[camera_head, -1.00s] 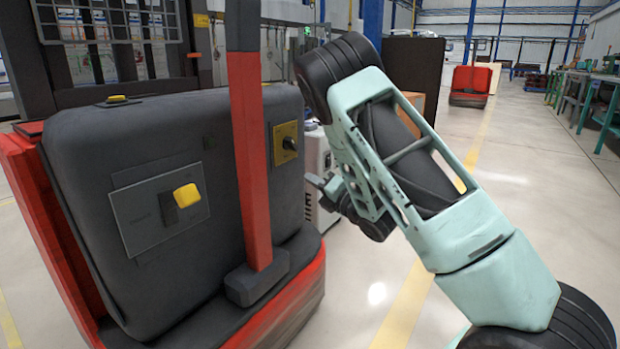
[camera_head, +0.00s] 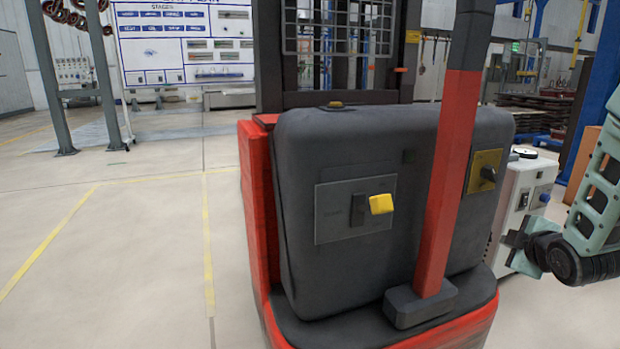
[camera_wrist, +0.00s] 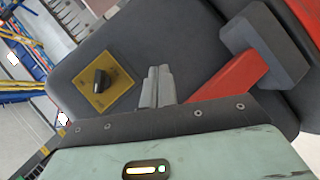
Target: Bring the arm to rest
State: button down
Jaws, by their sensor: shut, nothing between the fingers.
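My pale green and black arm (camera_head: 596,190) shows only in part at the right edge of the head view. My gripper (camera_head: 517,245) is at its lower left end, just right of the red and dark grey lift truck (camera_head: 345,260), and appears small there. In the wrist view my gripper (camera_wrist: 158,72) has its two grey fingers together with nothing between them. Behind the fingers are the truck's grey body (camera_wrist: 170,40), a yellow plate with a black knob (camera_wrist: 100,85) and the red handle bar (camera_wrist: 228,85). I cannot tell the gap to the truck.
A white cabinet (camera_head: 516,205) stands behind my gripper. A blue post (camera_head: 592,95) rises at the right. The floor left of the truck (camera_head: 120,250) is open, with yellow lines. A planning board (camera_head: 185,45) and grey posts stand further back.

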jog(key=s+a+m+g+y, duration=0.1)
jog(key=s+a+m+g, duration=0.45)
jog(key=s, duration=0.45)
jog(key=s+a+m+g+y, duration=0.1)
jog(key=s+a+m+g, duration=0.45)
jog(key=s, duration=0.45)
jog(key=s+a+r+n+g+p, duration=0.1)
jog(key=s+a+r+n, duration=0.15)
jog(key=s+a, duration=0.55)
jog(key=s+a+r+n+g+p, duration=0.1)
jog(key=s+a+n, duration=0.35)
jog(key=a, duration=0.55)
notch_tip(320, 180, up, 38)
jog(key=s+p, duration=0.1)
jog(key=p, duration=3.7)
jog(key=shift+s+a+y, duration=0.25)
jog(key=shift+a+y, duration=0.05)
jog(key=shift+a, duration=0.05)
